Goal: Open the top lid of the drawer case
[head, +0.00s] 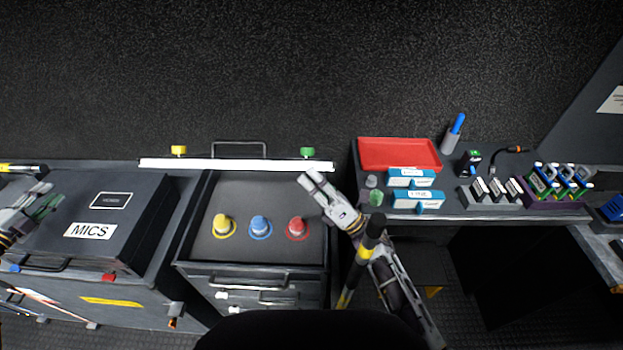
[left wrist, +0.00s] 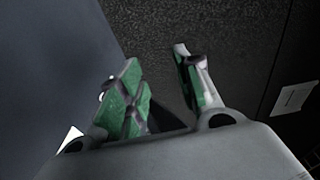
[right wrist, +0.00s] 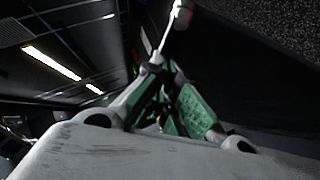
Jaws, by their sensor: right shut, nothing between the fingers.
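The drawer case (head: 250,292) stands in the middle of the head view, with drawer handles on its front. Its top compartment (head: 258,195) is exposed and holds a yellow, a blue and a red knob-like piece. The lid (head: 237,164) appears raised on edge along the back, with a handle, a yellow latch (head: 178,150) and a green latch (head: 307,152). My right gripper (head: 308,180) is shut and empty near the lid's right end; whether it touches is unclear. My left gripper (head: 46,196) is open and empty at the MICS case's left side; its spread fingers show in the left wrist view (left wrist: 160,85).
The closed MICS case (head: 100,210) stands to the left. To the right, a bench holds a red tray (head: 398,153), blue-and-white boxes (head: 412,178), a marker in a cup (head: 452,137) and racks of small devices (head: 555,185). A dark wall or floor area lies behind.

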